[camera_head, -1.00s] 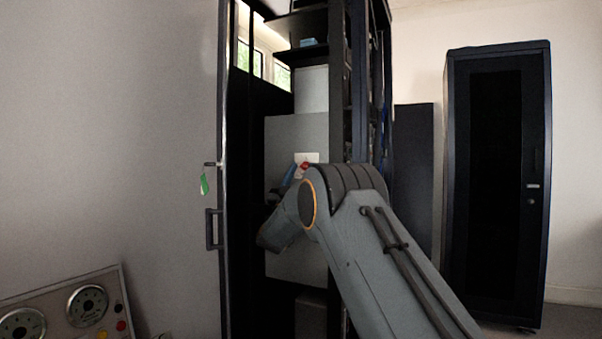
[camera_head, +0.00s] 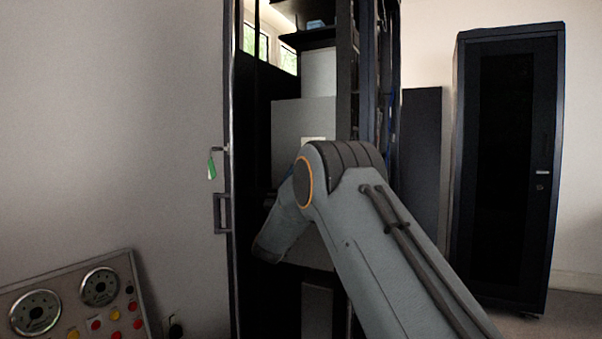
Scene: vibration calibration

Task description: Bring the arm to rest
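My arm (camera_head: 385,255) reaches up from the lower right of the head view and bends at a dark-banded elbow joint. Its forearm (camera_head: 283,222) points down and away to the left, in front of the open cabinet. My gripper does not show; the end of the arm is hidden behind the forearm and elbow or lies out of sight. The arm covers part of a grey box (camera_head: 300,120) in the cabinet.
The open dark cabinet (camera_head: 255,120) has a door edge with a handle (camera_head: 219,213) and a green tag (camera_head: 211,168). A closed black cabinet (camera_head: 508,170) stands at right. A control panel (camera_head: 70,300) with dials and buttons is at lower left.

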